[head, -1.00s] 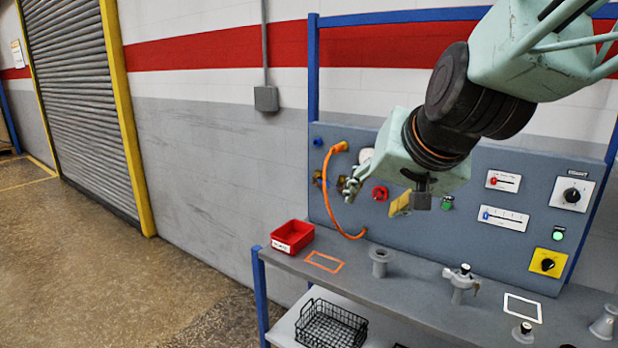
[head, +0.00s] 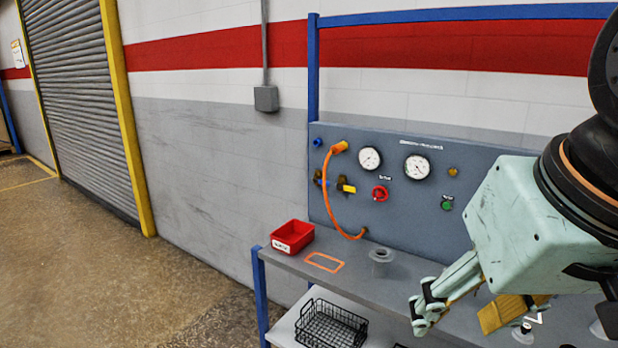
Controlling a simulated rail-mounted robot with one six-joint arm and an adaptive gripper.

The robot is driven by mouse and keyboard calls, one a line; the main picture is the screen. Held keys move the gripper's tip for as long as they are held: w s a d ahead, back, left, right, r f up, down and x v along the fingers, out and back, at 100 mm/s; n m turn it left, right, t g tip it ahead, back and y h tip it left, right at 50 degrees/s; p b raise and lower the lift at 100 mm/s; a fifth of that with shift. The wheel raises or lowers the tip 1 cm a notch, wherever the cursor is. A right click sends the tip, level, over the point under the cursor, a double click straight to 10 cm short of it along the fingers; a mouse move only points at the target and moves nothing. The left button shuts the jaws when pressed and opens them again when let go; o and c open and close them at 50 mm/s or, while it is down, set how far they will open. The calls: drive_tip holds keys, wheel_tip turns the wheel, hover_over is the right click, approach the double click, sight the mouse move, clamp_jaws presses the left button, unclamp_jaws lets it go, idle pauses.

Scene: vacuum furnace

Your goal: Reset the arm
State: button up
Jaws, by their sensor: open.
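My arm comes in from the right edge of the head view, with its pale green wrist in front of the panel's right part. My gripper (head: 424,312) points down and left, above the bench top, with nothing seen in it. It is open. The wrist hides the right half of the panel and much of the bench's right side.
The grey panel (head: 340,220) carries two gauges (head: 370,158), a red knob (head: 380,193), a green button (head: 447,204) and an orange hose (head: 327,195). A red bin (head: 292,236) and a grey flanged fitting (head: 381,262) stand on the bench. A black wire basket (head: 331,327) sits below.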

drive_tip(key=s+d+f+g, duration=0.1)
drive_tip(key=s+d, duration=0.1)
drive_tip(key=s, duration=0.5)
drive_tip(key=shift+f+h, duration=0.2)
drive_tip(key=shift+h, duration=0.1)
drive_tip(key=shift+w, duration=0.1)
idle(2.1)
